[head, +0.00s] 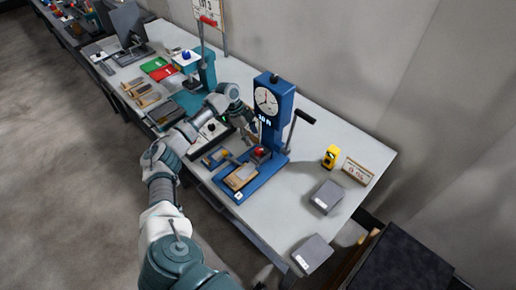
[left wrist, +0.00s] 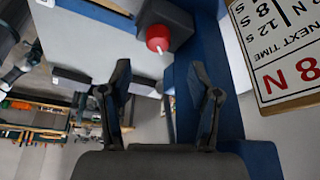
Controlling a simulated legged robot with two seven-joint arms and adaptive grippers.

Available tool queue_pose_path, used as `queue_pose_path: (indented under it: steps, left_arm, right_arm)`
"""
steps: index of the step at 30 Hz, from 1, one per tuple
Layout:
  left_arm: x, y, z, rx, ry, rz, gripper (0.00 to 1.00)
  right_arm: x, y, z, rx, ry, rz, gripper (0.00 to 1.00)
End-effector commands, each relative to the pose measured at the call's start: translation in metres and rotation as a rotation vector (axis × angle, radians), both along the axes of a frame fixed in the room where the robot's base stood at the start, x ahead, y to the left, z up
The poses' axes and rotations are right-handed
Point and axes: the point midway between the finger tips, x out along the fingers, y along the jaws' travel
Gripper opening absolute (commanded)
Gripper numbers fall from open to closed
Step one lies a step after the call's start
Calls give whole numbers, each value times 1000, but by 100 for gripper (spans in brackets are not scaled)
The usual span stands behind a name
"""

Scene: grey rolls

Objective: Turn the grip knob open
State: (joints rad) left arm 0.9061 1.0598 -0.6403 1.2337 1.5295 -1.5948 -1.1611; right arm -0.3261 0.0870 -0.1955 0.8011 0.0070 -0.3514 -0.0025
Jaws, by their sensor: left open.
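The red grip knob (head: 260,152) sits low on the front of the blue test stand (head: 273,110), which has a round white dial. In the left wrist view the red knob (left wrist: 158,38) has a small pale pointer and sits on a dark block, beyond the fingertips. My left gripper (head: 254,128) is beside the stand's column, just above the knob; its tips are partly hidden by the stand. In the left wrist view my left gripper (left wrist: 162,80) is open and empty, its fingers apart with the knob beyond the gap. My right gripper is not in view.
A black-handled lever (head: 304,117) sticks out at the stand's right. A yellow device (head: 331,156), a small sign (head: 357,171) and grey boxes (head: 327,196) stand to the right. A teal press (head: 205,75) stands behind my left arm. The bench is partly clear between them.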

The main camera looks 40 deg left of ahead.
Motion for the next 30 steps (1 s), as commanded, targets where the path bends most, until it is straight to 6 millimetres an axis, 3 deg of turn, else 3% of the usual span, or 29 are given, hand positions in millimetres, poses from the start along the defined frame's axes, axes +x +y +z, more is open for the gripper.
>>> queue_pose_path:
  steps: [3, 10, 23, 30]
  left_arm:
    - [3, -10, -26, -1, 2, -1, 62]
    - [9, -22, -60, 1, 1, 0, 62]
    - [10, -26, -70, 1, 0, 0, 62]
    - [10, -26, -70, 1, 0, 0, 2]
  right_arm:
    - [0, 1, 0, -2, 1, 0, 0]
    - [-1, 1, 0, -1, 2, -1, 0]
    - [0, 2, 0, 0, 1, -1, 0]
    - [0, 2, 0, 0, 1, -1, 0]
